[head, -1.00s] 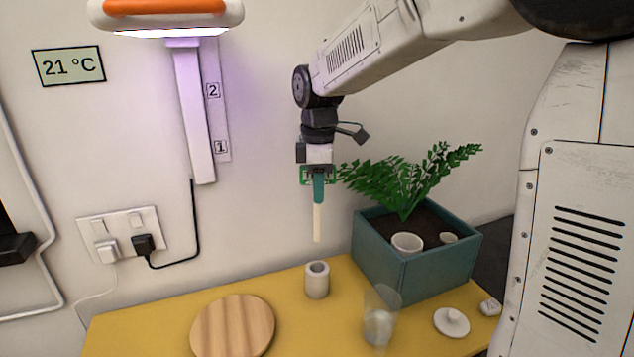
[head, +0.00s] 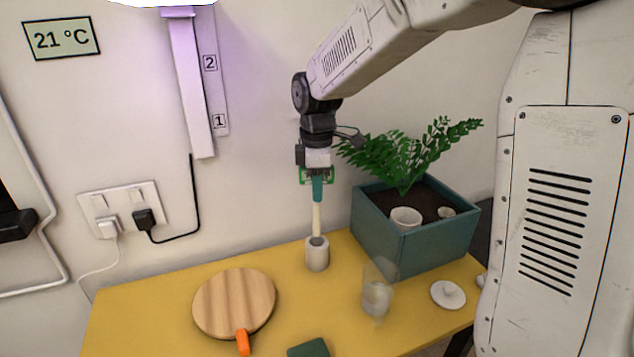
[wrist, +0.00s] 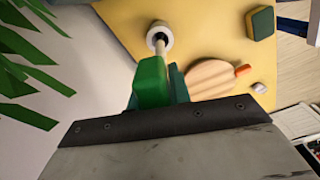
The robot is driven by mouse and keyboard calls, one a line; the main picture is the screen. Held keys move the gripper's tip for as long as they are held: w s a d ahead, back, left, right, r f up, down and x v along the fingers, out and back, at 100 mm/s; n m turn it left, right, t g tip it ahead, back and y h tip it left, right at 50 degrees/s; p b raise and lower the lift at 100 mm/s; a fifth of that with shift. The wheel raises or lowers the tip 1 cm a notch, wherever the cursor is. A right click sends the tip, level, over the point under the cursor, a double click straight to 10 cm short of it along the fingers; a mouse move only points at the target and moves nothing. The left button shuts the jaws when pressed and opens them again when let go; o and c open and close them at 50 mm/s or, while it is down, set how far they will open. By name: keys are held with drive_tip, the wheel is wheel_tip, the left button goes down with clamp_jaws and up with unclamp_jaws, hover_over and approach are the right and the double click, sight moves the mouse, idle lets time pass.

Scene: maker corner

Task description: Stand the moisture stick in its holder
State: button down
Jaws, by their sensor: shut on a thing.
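The moisture stick has a teal handle and a cream shaft (head: 317,219). My gripper (head: 317,178) is shut on its handle and holds it upright above the holder. The holder (head: 317,257) is a small whitish-grey cylinder with an open top, standing on the yellow table. The stick's lower end meets the far side of the holder's rim in the head view. In the wrist view the shaft (wrist: 160,48) runs to the holder's opening (wrist: 159,33). I cannot tell whether the tip is inside or just above it.
A teal planter (head: 397,238) with a fern stands right of the holder. A clear glass (head: 377,295) and a white lid (head: 448,295) are in front of it. A round wooden board (head: 233,302) lies at left. The yellow table (head: 140,311) is bare at far left.

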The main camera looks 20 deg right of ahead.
drive_tip(key=shift+f, duration=4)
idle(0.7)
drive_tip(key=c, duration=1.2)
unclamp_jaws()
drive_tip(key=o, duration=0.6)
drive_tip(key=shift+r, duration=4.5)
